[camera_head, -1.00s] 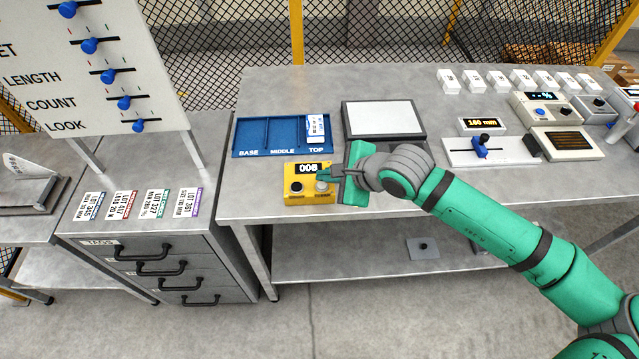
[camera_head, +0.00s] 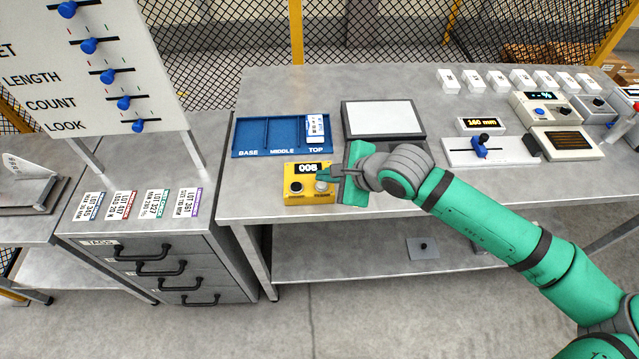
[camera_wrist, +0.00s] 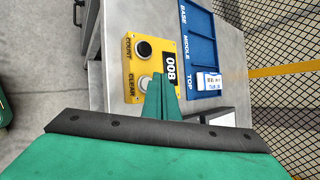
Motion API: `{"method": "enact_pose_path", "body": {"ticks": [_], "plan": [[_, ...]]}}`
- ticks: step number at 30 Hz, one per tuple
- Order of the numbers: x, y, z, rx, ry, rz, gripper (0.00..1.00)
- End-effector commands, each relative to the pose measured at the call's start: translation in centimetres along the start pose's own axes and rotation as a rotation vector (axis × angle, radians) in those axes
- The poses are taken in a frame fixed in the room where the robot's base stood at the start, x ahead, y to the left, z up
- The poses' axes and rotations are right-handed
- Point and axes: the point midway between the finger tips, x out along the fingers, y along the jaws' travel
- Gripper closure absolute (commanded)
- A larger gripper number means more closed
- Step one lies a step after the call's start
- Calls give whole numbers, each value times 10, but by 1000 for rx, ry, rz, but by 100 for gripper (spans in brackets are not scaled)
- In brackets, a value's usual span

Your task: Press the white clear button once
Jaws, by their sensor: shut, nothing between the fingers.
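The yellow counter box (camera_head: 297,199) stands at the front left of the bench, with a black count button (camera_head: 296,187) and a white clear button (camera_head: 321,187). In the wrist view the yellow box (camera_wrist: 133,68) shows the white clear button (camera_wrist: 145,82) beside the word CLEAR, partly covered by my fingers. The display (camera_wrist: 171,69) appears to read 008. My gripper (camera_head: 322,177) is shut and empty, its fingertips right at the white button; they also show in the wrist view (camera_wrist: 160,92). I cannot tell whether they touch it.
A blue tray (camera_head: 268,151) marked BASE, MIDDLE, TOP lies behind the box, with a white block (camera_head: 315,127) in the TOP compartment. A grey-framed white plate (camera_head: 381,117) is behind my gripper. A slider unit (camera_head: 491,152) and other devices stand to the right.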

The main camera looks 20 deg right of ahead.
Motion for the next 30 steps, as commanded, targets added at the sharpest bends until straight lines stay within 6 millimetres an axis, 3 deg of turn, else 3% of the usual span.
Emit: {"method": "enact_pose_path", "body": {"ticks": [30], "plan": [[5, 5, -5, 0, 0, 0, 100]]}}
